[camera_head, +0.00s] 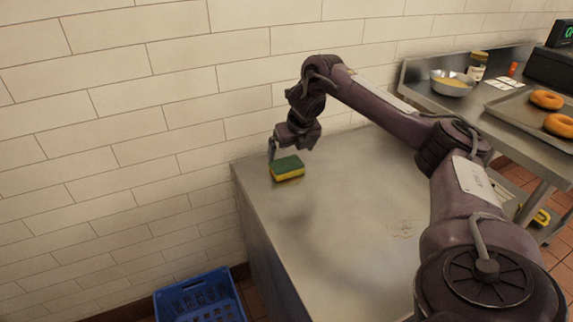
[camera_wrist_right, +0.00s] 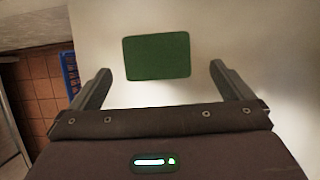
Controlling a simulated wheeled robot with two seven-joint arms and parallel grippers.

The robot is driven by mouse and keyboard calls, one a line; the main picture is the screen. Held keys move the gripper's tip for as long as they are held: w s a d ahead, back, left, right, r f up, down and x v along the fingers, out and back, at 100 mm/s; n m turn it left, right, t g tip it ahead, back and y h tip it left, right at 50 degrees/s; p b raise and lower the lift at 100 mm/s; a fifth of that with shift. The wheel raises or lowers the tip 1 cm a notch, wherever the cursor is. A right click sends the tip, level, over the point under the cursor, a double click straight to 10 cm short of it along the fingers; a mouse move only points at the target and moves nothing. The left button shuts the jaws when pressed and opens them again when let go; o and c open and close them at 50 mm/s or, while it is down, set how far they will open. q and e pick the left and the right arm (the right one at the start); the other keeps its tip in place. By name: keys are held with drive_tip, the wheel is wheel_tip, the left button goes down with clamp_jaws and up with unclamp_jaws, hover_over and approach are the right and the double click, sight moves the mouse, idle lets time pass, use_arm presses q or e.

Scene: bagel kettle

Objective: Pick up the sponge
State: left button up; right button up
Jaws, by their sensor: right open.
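The sponge (camera_head: 287,168) has a green top and a yellow lower part. It lies flat on the metal counter (camera_head: 345,215), near its far left corner by the tiled wall. My right gripper (camera_head: 272,153) is beside the sponge and a little above it in the head view. In the right wrist view the sponge's green top (camera_wrist_right: 157,56) shows ahead of and between the two open fingers of my right gripper (camera_wrist_right: 160,80), with space on both sides. The fingers do not touch it. My left gripper is not in view.
A blue crate (camera_head: 200,298) stands on the floor left of the counter. A second metal table at the right holds a bowl (camera_head: 452,86), a jar (camera_head: 477,65) and a tray (camera_head: 520,114) with bagels. Most of the counter is clear.

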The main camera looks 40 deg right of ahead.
sight(287, 164)
drive_tip(key=shift+a+f, duration=0.1)
drive_tip(key=shift+f, duration=0.35)
drive_tip(key=x, duration=0.5)
drive_tip(key=shift+a, duration=0.15)
drive_tip(key=c, duration=0.8)
